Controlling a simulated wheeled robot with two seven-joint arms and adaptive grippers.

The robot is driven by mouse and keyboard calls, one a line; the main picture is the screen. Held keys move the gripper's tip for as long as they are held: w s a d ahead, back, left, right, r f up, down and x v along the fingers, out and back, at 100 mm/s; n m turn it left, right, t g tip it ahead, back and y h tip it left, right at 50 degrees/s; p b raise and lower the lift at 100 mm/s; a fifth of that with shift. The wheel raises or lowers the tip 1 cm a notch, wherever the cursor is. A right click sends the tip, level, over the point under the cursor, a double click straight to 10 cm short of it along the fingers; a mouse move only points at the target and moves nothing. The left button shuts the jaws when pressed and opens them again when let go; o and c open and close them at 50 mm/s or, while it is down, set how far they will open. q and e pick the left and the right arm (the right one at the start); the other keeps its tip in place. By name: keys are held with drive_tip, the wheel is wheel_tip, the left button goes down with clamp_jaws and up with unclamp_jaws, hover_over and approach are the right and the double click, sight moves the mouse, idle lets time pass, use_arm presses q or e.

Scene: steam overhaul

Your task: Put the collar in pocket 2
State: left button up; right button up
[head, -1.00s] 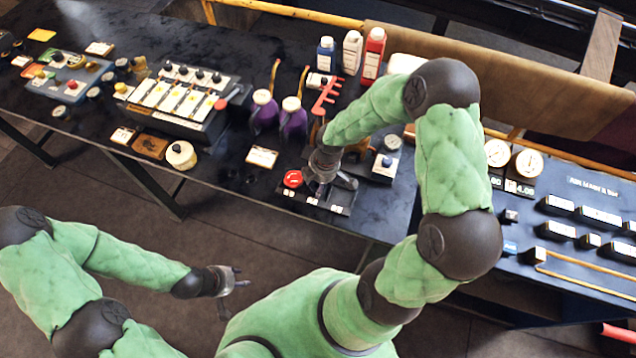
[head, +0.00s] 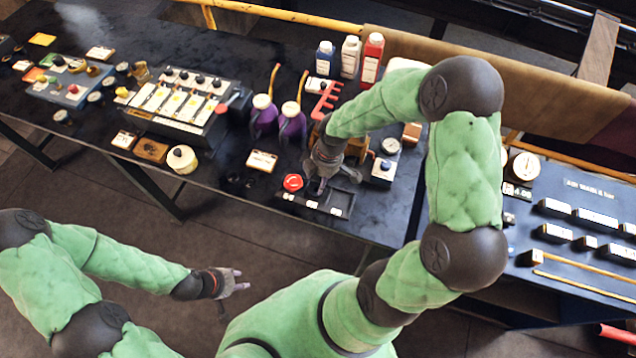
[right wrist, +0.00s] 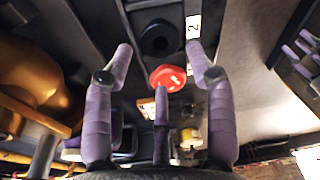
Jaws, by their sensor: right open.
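A black ring that looks like the collar (right wrist: 160,38) lies beside the white label "2" in the right wrist view, on the dark pocket tray. I cannot tell how deep it sits. The tray (head: 346,202) stands at the table's front edge with several white labels; my right gripper partly hides its middle in the head view. My right gripper (head: 332,182) is open just above the tray. My left gripper (head: 238,281) is open and empty, off the table at lower left.
A red round part (head: 293,182) sits at the tray's left end. A gauge block (head: 384,170) stands close on the right, a red rack (head: 325,98) and purple jugs (head: 292,124) behind.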

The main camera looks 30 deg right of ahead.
use_arm(q)
drive_tip(key=shift+r+p, duration=0.4)
drive_tip(key=shift+r, duration=0.15)
use_arm(e)
wheel_tip(320, 180, up, 6)
drive_tip(key=shift+s+d+r, duration=0.2)
drive_tip(key=shift+s+d, duration=0.05)
drive_tip(key=shift+d, duration=0.2)
use_arm(q)
drive_tip(key=shift+s, duration=0.1)
